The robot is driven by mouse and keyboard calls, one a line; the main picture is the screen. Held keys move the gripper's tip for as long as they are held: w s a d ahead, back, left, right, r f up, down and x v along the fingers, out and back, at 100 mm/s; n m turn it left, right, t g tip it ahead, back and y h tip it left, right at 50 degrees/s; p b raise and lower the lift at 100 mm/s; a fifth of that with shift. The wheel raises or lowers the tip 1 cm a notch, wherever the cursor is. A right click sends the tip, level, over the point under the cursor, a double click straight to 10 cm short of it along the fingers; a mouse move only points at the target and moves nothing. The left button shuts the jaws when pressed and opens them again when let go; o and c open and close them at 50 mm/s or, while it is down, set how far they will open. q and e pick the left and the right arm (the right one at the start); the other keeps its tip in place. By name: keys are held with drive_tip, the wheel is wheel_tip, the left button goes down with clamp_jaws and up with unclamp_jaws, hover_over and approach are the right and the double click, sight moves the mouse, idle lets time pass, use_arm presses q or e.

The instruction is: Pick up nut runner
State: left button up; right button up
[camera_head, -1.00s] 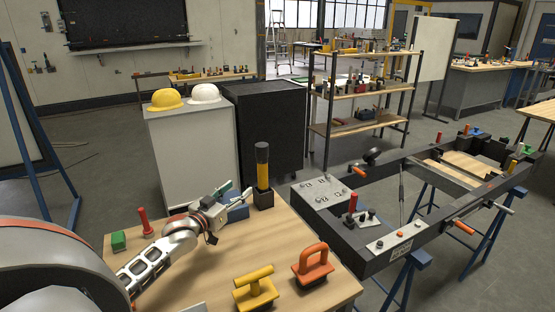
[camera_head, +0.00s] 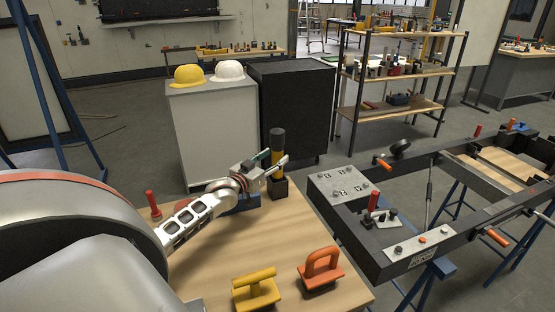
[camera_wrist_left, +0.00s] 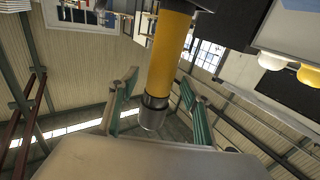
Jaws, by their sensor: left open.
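The nut runner (camera_head: 277,141) is an upright cylinder, dark on top with a yellow band. It stands in a black holder (camera_head: 280,188) at the back corner of the wooden table. My left gripper (camera_head: 272,162) is open at the nut runner, its fingers at the height of the yellow band. In the left wrist view, the yellow body of the nut runner (camera_wrist_left: 170,50) runs between the two green-padded fingers (camera_wrist_left: 158,88), with gaps at the sides. My right gripper is not in view.
A blue block (camera_head: 240,203) lies below the left wrist. A red-handled tool (camera_head: 152,203) stands at left. A yellow handle (camera_head: 255,288) and an orange handle (camera_head: 321,268) sit at the table's front. A dark frame (camera_head: 375,235) stands close at right.

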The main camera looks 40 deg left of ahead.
use_arm(q)
drive_tip(key=shift+w+a, duration=0.2)
drive_tip(key=shift+w, duration=1.2)
